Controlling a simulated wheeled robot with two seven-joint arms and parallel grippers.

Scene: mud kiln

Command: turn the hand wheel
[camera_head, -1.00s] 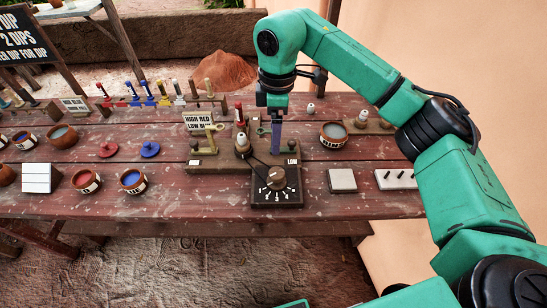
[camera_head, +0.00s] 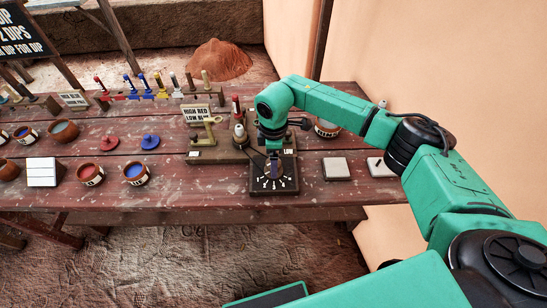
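A dark square box (camera_head: 287,187) with white dial marks on its top stands near the front edge of the table. The round knob at its centre is now mostly hidden by my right gripper (camera_head: 273,172). That gripper points down over the dial; whether its fingers touch or grasp the knob cannot be told. A brass fitting with an arm (camera_head: 208,133) stands on the wooden base just left of the box. I cannot make out for sure which part is the hand wheel. My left gripper is not in view.
Pots (camera_head: 90,174) and red and blue lids stand to the left. The front strip before the box is clear.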

